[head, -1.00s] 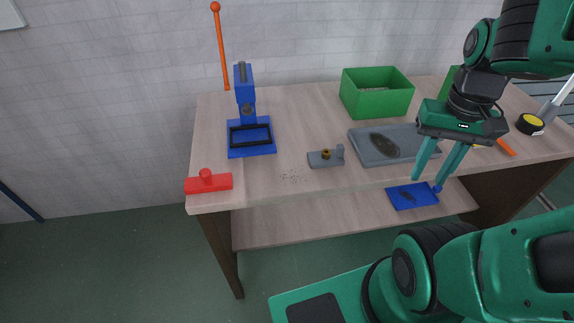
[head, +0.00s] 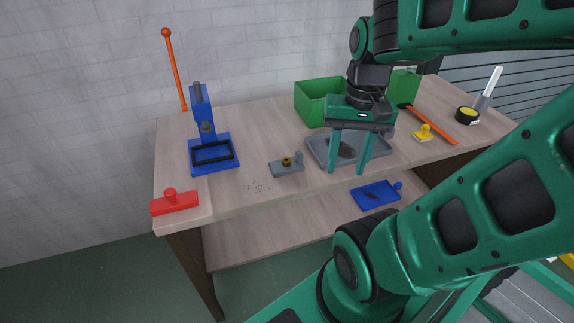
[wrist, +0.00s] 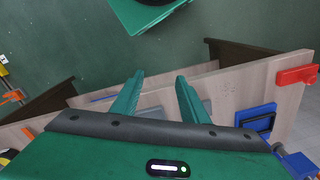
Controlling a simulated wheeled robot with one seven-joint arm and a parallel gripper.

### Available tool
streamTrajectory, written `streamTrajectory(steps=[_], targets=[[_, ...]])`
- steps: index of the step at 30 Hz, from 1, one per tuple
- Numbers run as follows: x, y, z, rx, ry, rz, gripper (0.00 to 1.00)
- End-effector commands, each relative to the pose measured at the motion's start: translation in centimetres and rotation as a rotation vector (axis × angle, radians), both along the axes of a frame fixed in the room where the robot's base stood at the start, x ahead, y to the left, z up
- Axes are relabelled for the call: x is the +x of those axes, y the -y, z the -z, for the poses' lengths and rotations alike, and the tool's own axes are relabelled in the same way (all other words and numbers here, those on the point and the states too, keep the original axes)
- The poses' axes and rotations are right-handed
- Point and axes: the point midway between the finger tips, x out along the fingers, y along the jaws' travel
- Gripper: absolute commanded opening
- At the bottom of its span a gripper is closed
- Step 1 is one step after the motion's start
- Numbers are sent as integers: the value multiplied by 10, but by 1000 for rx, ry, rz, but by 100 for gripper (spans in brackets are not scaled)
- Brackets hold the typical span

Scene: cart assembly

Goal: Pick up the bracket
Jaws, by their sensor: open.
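A small grey plate-like piece (head: 287,166) with an upright tab and a brass-coloured knob lies on the workbench near its front edge. It may be the bracket, but I cannot tell for certain. My gripper (head: 346,173) is open and empty, fingers pointing down. In the head view it appears in front of the grey tray (head: 314,151), right of the small grey piece. In the wrist view, my gripper (wrist: 159,77) shows both fingers apart with nothing between them.
A blue press (head: 213,154) with an orange lever and a red block (head: 175,202) stand at the left. A green bin (head: 312,103) is at the back. A blue tray (head: 375,196) sits on the lower shelf.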

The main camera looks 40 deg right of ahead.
Motion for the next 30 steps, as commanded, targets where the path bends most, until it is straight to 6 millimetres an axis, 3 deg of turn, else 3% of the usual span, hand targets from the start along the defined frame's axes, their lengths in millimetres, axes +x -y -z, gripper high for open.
streamTrajectory(steps=[9, 15, 23, 30], targets=[[90, 23, -8, 156, -25, 553, 41], [135, 43, -5, 271, -79, 881, 41], [161, 59, -2, 357, -143, 1112, 41], [167, 51, 19, 370, -157, 1145, 41]])
